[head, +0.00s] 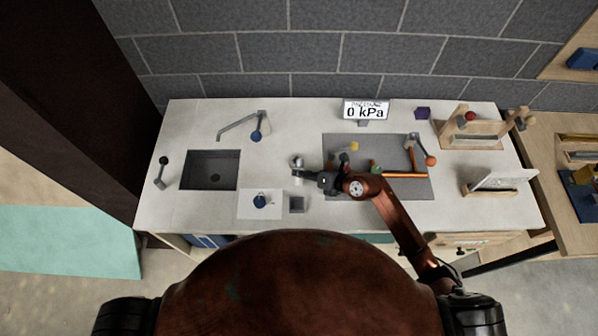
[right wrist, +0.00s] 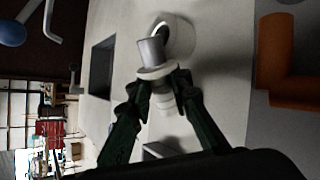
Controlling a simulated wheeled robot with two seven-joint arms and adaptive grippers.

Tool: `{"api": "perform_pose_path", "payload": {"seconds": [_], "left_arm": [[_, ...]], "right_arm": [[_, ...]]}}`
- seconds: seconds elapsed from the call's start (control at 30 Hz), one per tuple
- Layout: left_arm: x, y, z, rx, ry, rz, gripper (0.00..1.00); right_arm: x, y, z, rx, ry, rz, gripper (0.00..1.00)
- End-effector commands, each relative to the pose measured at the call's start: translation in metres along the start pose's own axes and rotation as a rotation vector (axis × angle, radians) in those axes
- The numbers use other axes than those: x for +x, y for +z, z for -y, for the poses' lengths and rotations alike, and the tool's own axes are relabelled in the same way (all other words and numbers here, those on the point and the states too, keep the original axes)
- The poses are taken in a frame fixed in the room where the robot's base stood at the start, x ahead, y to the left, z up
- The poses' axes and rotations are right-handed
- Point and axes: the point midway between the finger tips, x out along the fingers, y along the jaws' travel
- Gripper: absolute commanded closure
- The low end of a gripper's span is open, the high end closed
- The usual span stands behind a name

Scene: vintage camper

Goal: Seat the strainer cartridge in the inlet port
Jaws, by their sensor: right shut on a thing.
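My right gripper (head: 316,177) is shut on the strainer cartridge, low over the counter between the sink and the grey mat. In the right wrist view, the fingers (right wrist: 157,82) pinch the cartridge (right wrist: 151,52) just below its pale flange. Its grey cylindrical end points away from the gripper. A white, round, dark-mouthed fitting that looks like the inlet port (right wrist: 183,38) is right beyond that end. The grey end overlaps the rim in the picture; I cannot tell whether they touch. The port shows small in the head view (head: 296,161). My left gripper is not in view.
A display (head: 366,111) reads 0 kPa at the back. The sink (head: 210,169) is left of the gripper. A white plate (head: 259,206) with a blue knob and a small grey box (head: 297,204) lie in front. Orange pipes (head: 405,175) cross the grey mat (head: 382,145).

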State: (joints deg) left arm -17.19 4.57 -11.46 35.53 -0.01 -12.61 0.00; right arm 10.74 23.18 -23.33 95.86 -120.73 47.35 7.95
Motion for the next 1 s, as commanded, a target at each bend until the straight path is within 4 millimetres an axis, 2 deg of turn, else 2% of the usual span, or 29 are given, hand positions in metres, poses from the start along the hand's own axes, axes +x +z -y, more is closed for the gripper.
{"api": "perform_pose_path", "payload": {"seconds": [0.33,0.53,0.57,0.83,1.0], "left_arm": [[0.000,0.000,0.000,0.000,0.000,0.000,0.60],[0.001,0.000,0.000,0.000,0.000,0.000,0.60],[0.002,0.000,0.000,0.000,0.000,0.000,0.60],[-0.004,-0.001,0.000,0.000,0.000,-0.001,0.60],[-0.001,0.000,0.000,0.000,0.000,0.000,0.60]], "right_arm": [[-0.003,0.003,-0.004,-0.002,0.001,0.002,1.00],[-0.015,0.016,-0.018,-0.005,0.002,0.003,1.00],[-0.019,0.019,-0.022,-0.006,0.002,0.004,1.00],[-0.074,0.008,-0.078,-0.005,0.003,0.003,1.00],[-0.101,-0.019,-0.102,-0.002,0.002,0.001,1.00]]}}
